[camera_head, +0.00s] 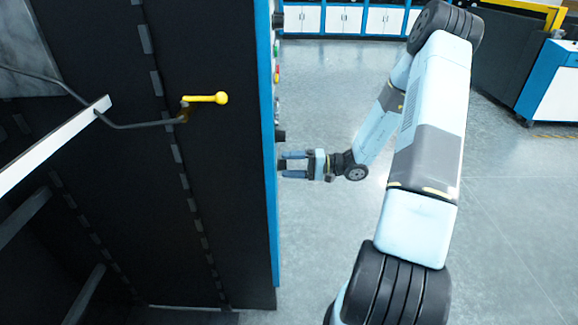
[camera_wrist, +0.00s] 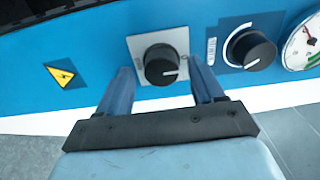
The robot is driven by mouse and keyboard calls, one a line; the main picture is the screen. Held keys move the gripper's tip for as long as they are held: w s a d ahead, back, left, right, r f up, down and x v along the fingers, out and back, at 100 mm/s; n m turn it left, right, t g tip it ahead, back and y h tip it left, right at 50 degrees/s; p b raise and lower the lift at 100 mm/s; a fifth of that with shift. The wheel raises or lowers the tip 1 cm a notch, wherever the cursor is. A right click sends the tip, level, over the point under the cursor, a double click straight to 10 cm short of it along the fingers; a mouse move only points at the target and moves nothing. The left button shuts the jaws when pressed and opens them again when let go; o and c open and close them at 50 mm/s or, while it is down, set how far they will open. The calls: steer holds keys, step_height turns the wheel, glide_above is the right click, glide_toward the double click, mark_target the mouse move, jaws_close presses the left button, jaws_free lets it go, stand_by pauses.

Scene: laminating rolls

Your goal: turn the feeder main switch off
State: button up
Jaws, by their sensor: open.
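A black rotary knob (camera_wrist: 161,65) on a grey square plate (camera_wrist: 143,46) sits on the blue panel in the wrist view. My gripper (camera_wrist: 163,80) is open, with one blue finger on each side of this knob. I cannot tell whether the fingers touch it. In the head view my gripper (camera_head: 282,164) points left at the edge of the blue panel (camera_head: 267,150), whose face is seen edge-on. No label shows that names the knob as the main switch.
A second black knob (camera_wrist: 250,50) on a dark blue plate and a round gauge (camera_wrist: 302,45) are to the right. A yellow warning sign (camera_wrist: 62,74) is to the left. A yellow handle (camera_head: 208,98) sticks out from the black cabinet side. Open floor (camera_head: 320,250) lies right of the cabinet.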

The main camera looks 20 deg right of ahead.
steer(key=v, duration=1.3)
steer(key=s+a+r+n+g+h, duration=0.2)
steer(key=s+a+r+g+h, duration=0.3)
steer(key=r, duration=0.3)
steer(key=s+a+r+n+g+h, duration=0.2)
steer(key=s+a+r+h, duration=0.2)
steer(key=a+r, duration=0.25)
steer(key=s+a+r+t+h, duration=0.1)
steer(key=s+r+t+h, duration=0.6)
steer(key=s+r, duration=0.8)
steer(key=shift+r+m+h, duration=0.15)
steer(key=shift+m+h, duration=0.15)
steer(key=shift+h, duration=0.3)
steer(key=shift+a, duration=0.15)
